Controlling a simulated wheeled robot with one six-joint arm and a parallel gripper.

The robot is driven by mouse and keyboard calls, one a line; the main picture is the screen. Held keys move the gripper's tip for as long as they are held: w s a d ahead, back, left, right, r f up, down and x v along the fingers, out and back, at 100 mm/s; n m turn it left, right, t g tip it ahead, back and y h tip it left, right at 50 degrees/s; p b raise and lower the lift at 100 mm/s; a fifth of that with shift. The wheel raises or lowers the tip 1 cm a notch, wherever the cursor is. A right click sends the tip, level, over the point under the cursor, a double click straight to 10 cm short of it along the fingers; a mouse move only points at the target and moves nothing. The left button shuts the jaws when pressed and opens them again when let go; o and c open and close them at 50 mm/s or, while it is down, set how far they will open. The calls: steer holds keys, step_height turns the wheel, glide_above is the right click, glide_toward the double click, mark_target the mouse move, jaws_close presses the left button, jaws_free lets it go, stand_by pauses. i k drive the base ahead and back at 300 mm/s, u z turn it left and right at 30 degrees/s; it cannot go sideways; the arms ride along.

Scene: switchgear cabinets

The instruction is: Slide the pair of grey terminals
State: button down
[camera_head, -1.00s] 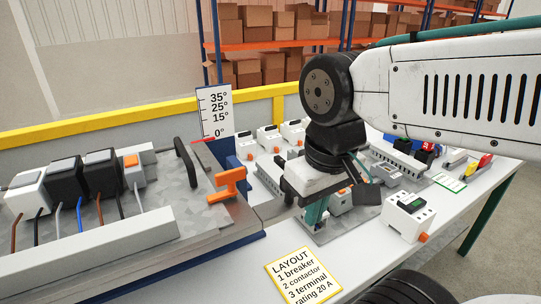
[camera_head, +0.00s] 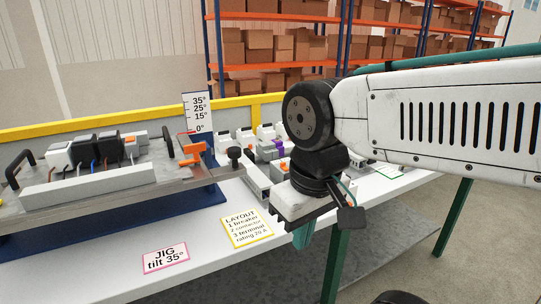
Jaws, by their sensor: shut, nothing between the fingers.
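My gripper (camera_head: 303,236) hangs below the black wrist, over or in front of the table's front edge. Its teal fingers are together and I see nothing held in them. The pair of grey terminals cannot be told apart with certainty. Several small grey and white parts with orange bits, among them a grey one (camera_head: 265,152), stand behind my wrist, partly hidden by it. A grey device with an orange top (camera_head: 132,147) sits at the right end of the device row on the tilted jig plate (camera_head: 165,165).
The jig also carries a white device (camera_head: 60,156), black devices (camera_head: 108,147) and an orange clamp (camera_head: 192,153). A layout card (camera_head: 246,228) and a jig tilt card (camera_head: 166,258) lie on the table (camera_head: 110,270). The angle scale (camera_head: 198,112) stands behind. The front strip is otherwise clear.

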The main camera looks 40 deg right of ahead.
mark_target(267, 150)
steer(key=z, duration=0.3)
steer(key=i, duration=0.85)
steer(key=u, duration=0.05)
